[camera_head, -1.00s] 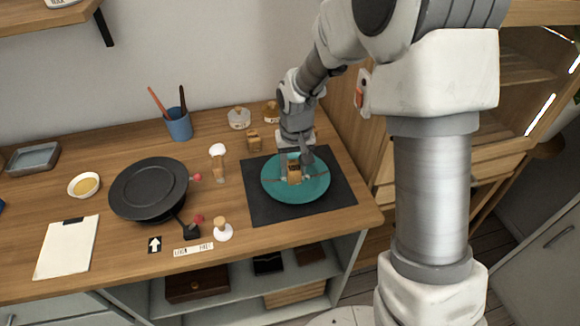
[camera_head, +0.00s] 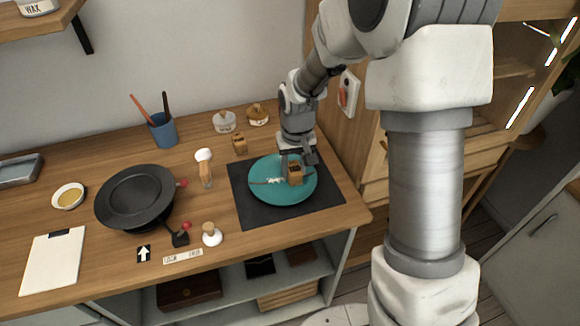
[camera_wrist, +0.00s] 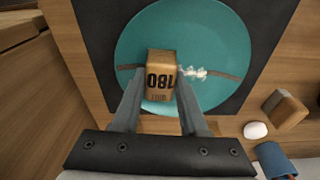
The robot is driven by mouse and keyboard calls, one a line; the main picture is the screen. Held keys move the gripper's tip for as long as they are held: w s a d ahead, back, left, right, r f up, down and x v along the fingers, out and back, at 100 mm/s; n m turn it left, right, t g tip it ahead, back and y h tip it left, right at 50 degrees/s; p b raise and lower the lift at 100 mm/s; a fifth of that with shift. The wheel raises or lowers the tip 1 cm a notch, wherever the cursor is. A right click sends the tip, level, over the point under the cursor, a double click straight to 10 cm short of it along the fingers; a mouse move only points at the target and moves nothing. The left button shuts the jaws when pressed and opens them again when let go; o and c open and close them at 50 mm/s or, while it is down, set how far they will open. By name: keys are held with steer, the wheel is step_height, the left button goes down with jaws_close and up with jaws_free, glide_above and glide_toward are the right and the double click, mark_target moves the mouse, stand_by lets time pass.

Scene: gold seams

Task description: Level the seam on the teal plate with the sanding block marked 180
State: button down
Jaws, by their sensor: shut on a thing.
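The teal plate (camera_head: 283,196) lies on a dark mat (camera_head: 245,213); it also shows in the wrist view (camera_wrist: 205,45). A thin brownish seam (camera_wrist: 222,75) crosses the plate. White dust (camera_wrist: 194,72) lies on the seam beside the block, and shows in the head view (camera_head: 273,181). My gripper (camera_head: 296,164) is shut on the wooden sanding block (camera_head: 295,178), marked 180 in the wrist view (camera_wrist: 160,65). The block sits on the seam, right of the plate's middle in the head view. Its underside and the seam beneath are hidden.
Another wooden block (camera_head: 239,145) stands behind the mat. A white-topped brush (camera_head: 205,168) and a stamp-like tool (camera_head: 211,235) stand left of it. A dark turntable (camera_head: 135,195), a blue cup (camera_head: 163,130) and a clipboard (camera_head: 52,262) are farther left. A cabinet wall borders the right.

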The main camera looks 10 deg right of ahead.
steer(key=shift+s+d+f, duration=0.1)
steer(key=shift+s+d, duration=0.05)
steer(key=shift+d, duration=0.15)
steer(key=shift+w, duration=0.3)
steer(key=shift+s+a, duration=0.1)
steer(key=shift+s, duration=0.05)
steer(key=shift+w+a, duration=0.1)
steer(key=shift+w, duration=0.1)
steer(key=shift+s+f, duration=0.1)
steer(key=shift+s, duration=0.15)
steer(key=shift+w, duration=0.1)
